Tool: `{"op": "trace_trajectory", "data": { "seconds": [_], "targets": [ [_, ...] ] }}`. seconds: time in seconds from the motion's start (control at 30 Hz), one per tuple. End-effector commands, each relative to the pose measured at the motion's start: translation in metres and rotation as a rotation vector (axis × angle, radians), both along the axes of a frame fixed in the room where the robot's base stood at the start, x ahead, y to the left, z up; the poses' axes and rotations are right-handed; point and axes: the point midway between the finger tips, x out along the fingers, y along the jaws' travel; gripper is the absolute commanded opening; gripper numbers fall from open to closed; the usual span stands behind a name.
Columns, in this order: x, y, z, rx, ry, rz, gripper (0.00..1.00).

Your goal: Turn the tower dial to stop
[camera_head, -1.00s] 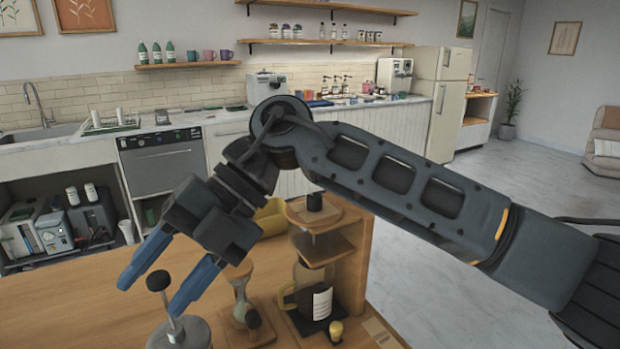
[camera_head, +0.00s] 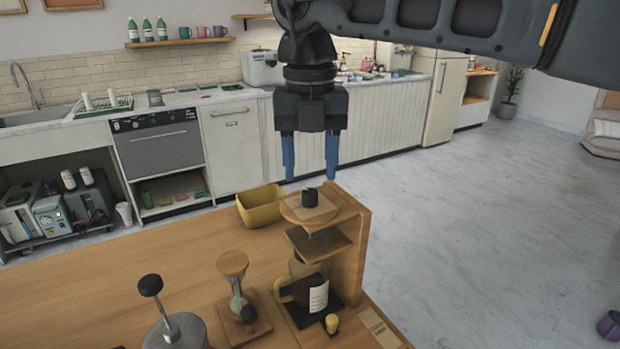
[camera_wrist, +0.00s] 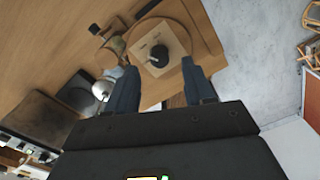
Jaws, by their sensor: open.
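The wooden tower (camera_head: 351,258) stands near the right end of the wooden cart top. Its black dial (camera_head: 310,197) sits on a pale square plate on the round top disc (camera_head: 292,214). My gripper (camera_head: 310,178) is open and empty, pointing down just above the dial, with one blue finger to each side in the head view. In the wrist view the dial (camera_wrist: 159,54) shows beyond the fingertips of my gripper (camera_wrist: 165,75), and a small pointer mark shows on it. The fingers appear apart from the dial.
A dark carafe (camera_head: 312,294) with a pale label stands in the tower's lower part. An hourglass-like stand (camera_head: 239,290), a metal canister with a black knob (camera_head: 175,327), a small yellow-topped piece (camera_head: 332,323) and a yellow bin (camera_head: 260,207) are nearby. The cart's left top is clear.

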Motion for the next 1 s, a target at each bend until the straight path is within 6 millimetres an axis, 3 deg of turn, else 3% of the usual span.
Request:
{"op": "trace_trajectory", "data": {
  "seconds": [0.3, 0.63, 1.0],
  "targets": [
    [0.000, 0.000, -0.035, 0.002, 0.000, 0.001, 0.53],
    [0.000, 0.001, -0.039, 0.002, 0.000, 0.001, 0.52],
    [0.000, 0.001, -0.039, 0.002, 0.000, 0.002, 0.16]
  ]
}}
